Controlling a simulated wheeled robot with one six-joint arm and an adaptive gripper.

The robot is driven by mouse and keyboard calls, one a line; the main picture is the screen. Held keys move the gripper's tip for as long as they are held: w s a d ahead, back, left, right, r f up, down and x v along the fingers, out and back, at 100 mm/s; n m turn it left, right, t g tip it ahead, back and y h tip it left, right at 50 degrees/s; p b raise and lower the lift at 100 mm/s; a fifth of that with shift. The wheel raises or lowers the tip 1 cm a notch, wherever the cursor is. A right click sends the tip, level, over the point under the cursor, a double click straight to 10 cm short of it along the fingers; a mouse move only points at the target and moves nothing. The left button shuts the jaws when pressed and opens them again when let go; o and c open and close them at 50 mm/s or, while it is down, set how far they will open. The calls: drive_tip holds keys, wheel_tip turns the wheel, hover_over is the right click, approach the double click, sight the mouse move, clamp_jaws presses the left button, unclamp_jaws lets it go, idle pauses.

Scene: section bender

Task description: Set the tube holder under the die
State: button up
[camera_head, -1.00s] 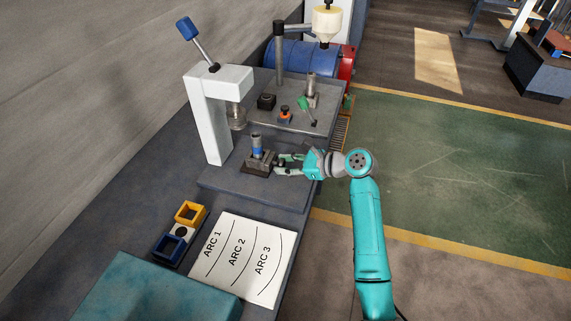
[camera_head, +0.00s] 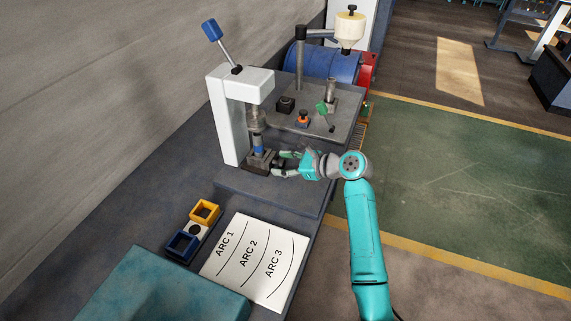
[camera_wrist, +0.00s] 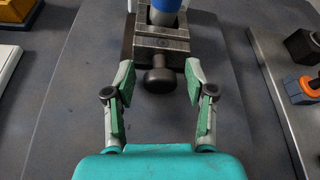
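The tube holder (camera_head: 258,165), a dark vise-like block, stands on the grey bench by the white press (camera_head: 231,130). A tube with a blue band (camera_head: 259,148) stands upright in it. The grey cylindrical die (camera_head: 256,119) hangs from the press head, just above the tube; I cannot tell exact alignment or contact. In the wrist view the holder (camera_wrist: 162,47) has its round dark knob (camera_wrist: 160,80) facing me. My gripper (camera_wrist: 161,82) is open, its green-padded fingers on either side of the knob with gaps. My gripper (camera_head: 283,163) also shows right of the holder.
Yellow (camera_head: 205,211) and blue (camera_head: 182,245) square bins and an arc chart (camera_head: 255,260) lie in front.

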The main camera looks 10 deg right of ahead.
drive_tip(key=shift+d, duration=0.1)
drive_tip(key=v, duration=1.2)
idle(0.4)
